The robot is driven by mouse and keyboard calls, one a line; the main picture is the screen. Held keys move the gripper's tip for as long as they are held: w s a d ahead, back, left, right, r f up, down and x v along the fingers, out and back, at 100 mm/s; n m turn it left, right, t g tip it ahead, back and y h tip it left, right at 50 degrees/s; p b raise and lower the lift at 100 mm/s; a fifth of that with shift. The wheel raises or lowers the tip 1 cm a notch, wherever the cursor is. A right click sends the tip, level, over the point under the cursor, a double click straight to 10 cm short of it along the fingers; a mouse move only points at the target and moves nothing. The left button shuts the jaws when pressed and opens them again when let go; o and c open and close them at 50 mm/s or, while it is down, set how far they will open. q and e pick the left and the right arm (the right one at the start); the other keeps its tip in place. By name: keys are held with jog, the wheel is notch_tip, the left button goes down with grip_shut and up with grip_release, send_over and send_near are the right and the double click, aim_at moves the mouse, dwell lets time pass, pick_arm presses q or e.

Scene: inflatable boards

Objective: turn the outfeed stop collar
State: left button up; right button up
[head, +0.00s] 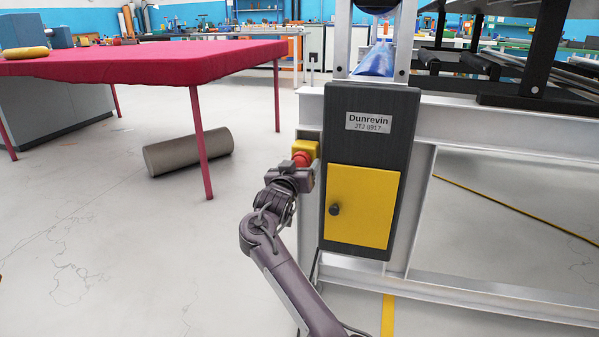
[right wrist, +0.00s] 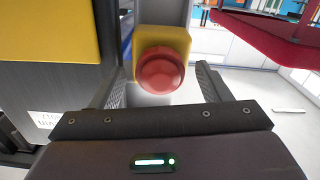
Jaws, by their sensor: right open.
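The outfeed stop collar is a round red knob (head: 301,159) on a yellow box (head: 308,147), mounted on the side of the grey frame beside the dark cabinet. In the right wrist view the red knob (right wrist: 160,72) faces the camera in front of its yellow housing (right wrist: 178,40). My right gripper (head: 303,170) is open, close to the knob. In the right wrist view its two fingers stand left and right of the knob, with visible gaps on both sides. Whether the fingertips reach past its rim is hard to tell. My left gripper is not in view.
A dark cabinet (head: 372,100) with a yellow door (head: 362,205) and a black latch stands right of the knob. A table with a red cover (head: 150,60) stands at the left, a grey roll (head: 188,152) beneath it. The floor between table and frame is free.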

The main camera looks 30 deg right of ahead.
jog(key=shift+w+d, duration=0.35)
jog(key=shift+d, duration=0.1)
jog(key=shift+c, duration=0.2)
